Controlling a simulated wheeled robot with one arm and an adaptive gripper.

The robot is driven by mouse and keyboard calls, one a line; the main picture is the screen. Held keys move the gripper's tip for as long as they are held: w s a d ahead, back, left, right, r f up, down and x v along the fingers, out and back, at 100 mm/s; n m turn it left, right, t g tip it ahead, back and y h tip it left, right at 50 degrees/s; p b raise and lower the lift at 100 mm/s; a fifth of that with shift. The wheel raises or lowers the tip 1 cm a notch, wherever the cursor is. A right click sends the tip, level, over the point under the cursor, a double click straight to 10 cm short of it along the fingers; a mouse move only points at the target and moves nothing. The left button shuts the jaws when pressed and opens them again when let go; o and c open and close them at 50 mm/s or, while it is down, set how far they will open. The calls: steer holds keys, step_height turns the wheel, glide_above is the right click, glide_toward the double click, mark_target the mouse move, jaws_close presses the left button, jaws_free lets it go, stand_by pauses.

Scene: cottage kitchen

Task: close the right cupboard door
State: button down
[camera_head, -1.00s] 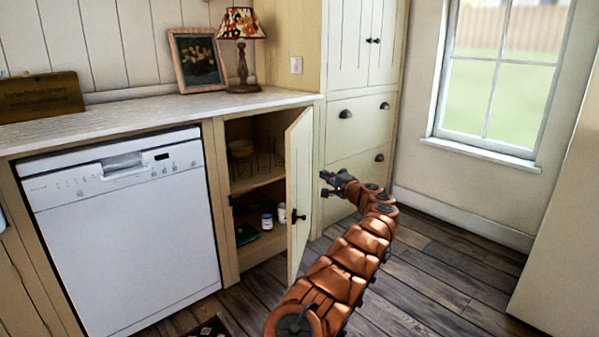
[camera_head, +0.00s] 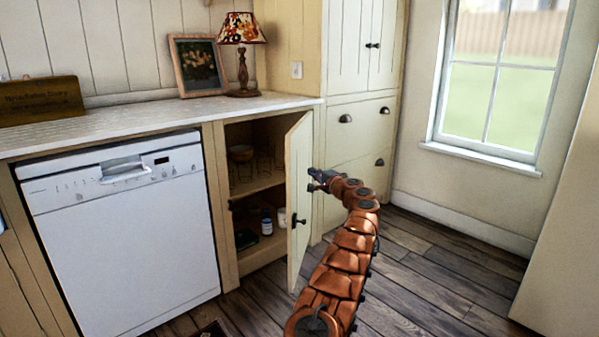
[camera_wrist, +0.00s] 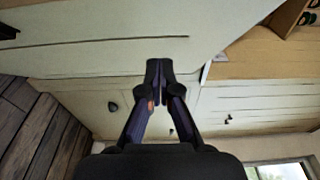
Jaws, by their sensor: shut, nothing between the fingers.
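The right cupboard door (camera_head: 299,180) stands open, swung out from the lower cupboard to the right of the dishwasher. Its dark knob (camera_head: 298,220) is on the lower part, and a dark knob (camera_wrist: 8,31) also shows at the left of the wrist view. My gripper (camera_head: 313,181) is beside the door's right side, at about mid-height. In the wrist view my gripper (camera_wrist: 159,68) has its fingertips together, with nothing between them, close to the edge of the pale door panel (camera_wrist: 110,35). I cannot tell whether they touch it.
A white dishwasher (camera_head: 125,230) stands at the left. Cream drawers (camera_head: 355,150) stand behind my gripper. The wooden floor (camera_head: 430,265) at the right is clear.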

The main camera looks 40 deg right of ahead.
mark_target(294, 167)
steer(key=shift+w+a+b, duration=0.15)
steer(key=shift+w+a, duration=0.15)
steer(key=shift+w, duration=0.65)
steer(key=shift+w+a+b, duration=0.1)
steer(key=shift+w+a, duration=0.25)
steer(key=shift+w, duration=0.55)
steer(key=shift+w+a+b, duration=0.15)
steer(key=shift+w+a, duration=0.15)
steer(key=shift+w, duration=0.65)
